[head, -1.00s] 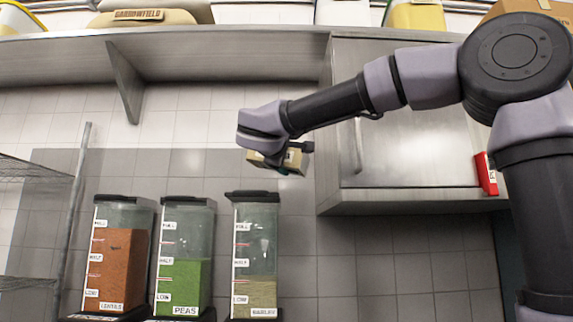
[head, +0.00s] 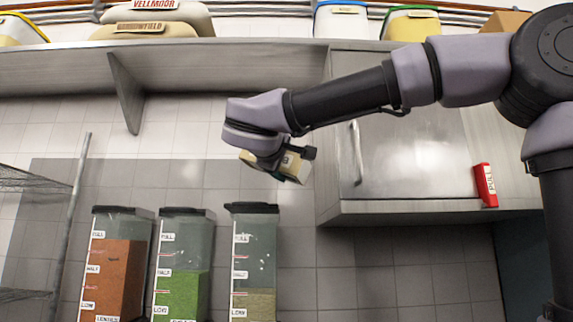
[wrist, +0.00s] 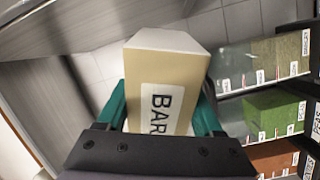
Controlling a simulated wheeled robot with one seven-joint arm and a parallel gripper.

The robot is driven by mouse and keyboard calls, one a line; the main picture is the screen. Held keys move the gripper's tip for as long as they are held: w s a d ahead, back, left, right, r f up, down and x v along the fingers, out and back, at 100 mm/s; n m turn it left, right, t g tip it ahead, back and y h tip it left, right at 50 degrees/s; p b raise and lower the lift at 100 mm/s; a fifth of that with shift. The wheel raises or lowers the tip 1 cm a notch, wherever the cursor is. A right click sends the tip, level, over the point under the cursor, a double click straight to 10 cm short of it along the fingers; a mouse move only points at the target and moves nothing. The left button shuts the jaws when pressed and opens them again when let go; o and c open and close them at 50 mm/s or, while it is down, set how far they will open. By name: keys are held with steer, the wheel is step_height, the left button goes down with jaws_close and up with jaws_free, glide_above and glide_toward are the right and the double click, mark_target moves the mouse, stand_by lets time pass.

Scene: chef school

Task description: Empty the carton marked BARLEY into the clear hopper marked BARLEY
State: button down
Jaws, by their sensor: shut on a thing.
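My gripper (head: 286,172) is shut on the tan carton (head: 294,166), which hangs tilted above and a little right of the BARLEY hopper (head: 254,262). In the wrist view the carton (wrist: 160,65) fills the space between the green fingers, with a label reading "BAR" and the rest hidden. The clear BARLEY hopper has a black top (head: 251,208); whether it is open I cannot tell. Its tan grain stands between the LOW and HALF marks, with pale specks on the wall above. The hopper (wrist: 265,60) also shows at right in the wrist view.
The green-filled PEAS hopper (head: 182,265) and orange-filled LENTILS hopper (head: 118,265) stand to the left. A steel cabinet (head: 410,150) is right of the carton, with a small red box (head: 485,185) at its lower edge. A shelf (head: 220,60) with bins runs above.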

steer(key=s+f+m, duration=0.1)
steer(key=m, duration=0.1)
steer(key=a+f+m, duration=0.1)
steer(key=f+m, duration=0.1)
steer(key=s+a+f+m, duration=0.1)
steer(key=f+m, duration=0.1)
steer(key=shift+s+m, duration=0.3)
steer(key=shift+s, duration=0.05)
steer(key=shift+a, duration=0.1)
stand_by(0.4)
